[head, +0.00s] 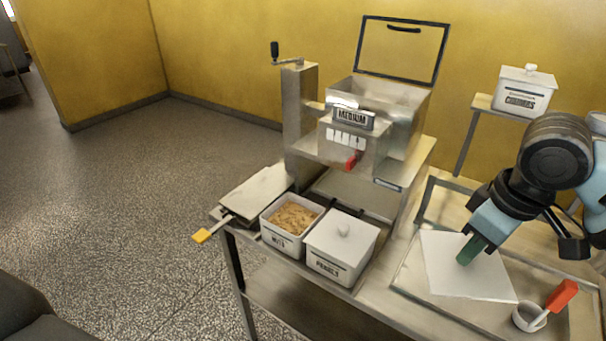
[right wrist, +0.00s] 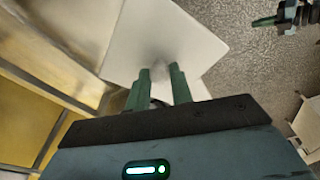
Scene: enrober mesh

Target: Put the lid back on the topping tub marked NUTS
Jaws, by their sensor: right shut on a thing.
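The tub marked NUTS (head: 281,240) stands without a lid on the bench, full of brown bits. My right gripper (head: 466,252) is to its right, shut on a flat white square lid (head: 485,279). The lid is tilted over the tray on the right. In the right wrist view, the right gripper's green fingers (right wrist: 160,72) meet the lid (right wrist: 140,38) near its middle; the knob between them is hardly visible. My left gripper (right wrist: 265,21) shows at the top right there, too small to judge its jaws.
A lidded tub marked PEARLS (head: 329,268) stands directly right of the NUTS tub. A metal machine (head: 345,140) rises behind them. A red-handled cup (head: 529,317) is on the tray (head: 418,298). Another lidded white tub (head: 522,92) stands on a back shelf.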

